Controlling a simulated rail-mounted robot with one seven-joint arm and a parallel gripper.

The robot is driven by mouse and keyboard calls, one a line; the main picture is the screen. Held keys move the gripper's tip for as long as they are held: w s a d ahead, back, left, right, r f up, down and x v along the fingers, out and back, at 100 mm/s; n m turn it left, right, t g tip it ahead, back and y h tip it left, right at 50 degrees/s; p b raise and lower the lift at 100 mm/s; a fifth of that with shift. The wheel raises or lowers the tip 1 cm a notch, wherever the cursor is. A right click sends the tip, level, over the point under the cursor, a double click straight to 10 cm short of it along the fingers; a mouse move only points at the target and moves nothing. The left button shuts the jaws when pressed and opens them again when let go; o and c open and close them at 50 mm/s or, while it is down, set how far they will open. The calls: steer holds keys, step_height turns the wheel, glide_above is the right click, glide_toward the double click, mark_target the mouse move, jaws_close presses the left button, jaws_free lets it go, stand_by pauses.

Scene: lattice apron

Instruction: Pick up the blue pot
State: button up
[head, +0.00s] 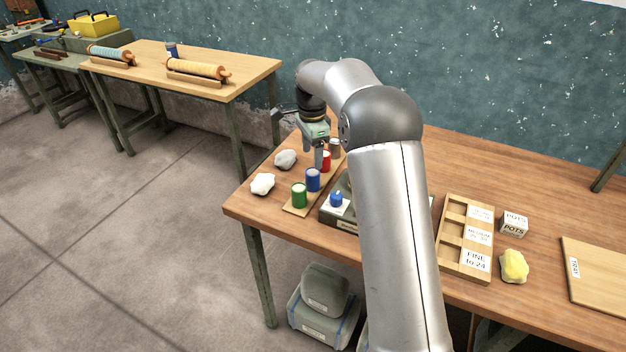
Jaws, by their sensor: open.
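The blue pot (313,181) stands upright on a narrow wooden board (291,210), between a green pot (299,195) in front and a red pot (326,162) behind. My gripper (317,158) points down just above and behind the blue pot, close to the red one. Its jaws are open and I see nothing held in them. One finger overlaps the space between the blue and red pots, so I cannot tell the exact gap. A grey-brown pot (335,146) stands at the far end of the board, partly hidden by the gripper.
White lumps (262,184) lie left of the board. A labelled wooden tray (450,262), a POTS block (513,226) and a yellow lump (514,266) are at right.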

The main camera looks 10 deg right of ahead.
mark_target(313, 172)
step_height(313, 172, down, 9)
steer(key=shift+s+r+p, duration=0.1)
steer(key=shift+r+p, duration=0.1)
steer(key=shift+p, duration=0.45)
steer(key=c, duration=1.1)
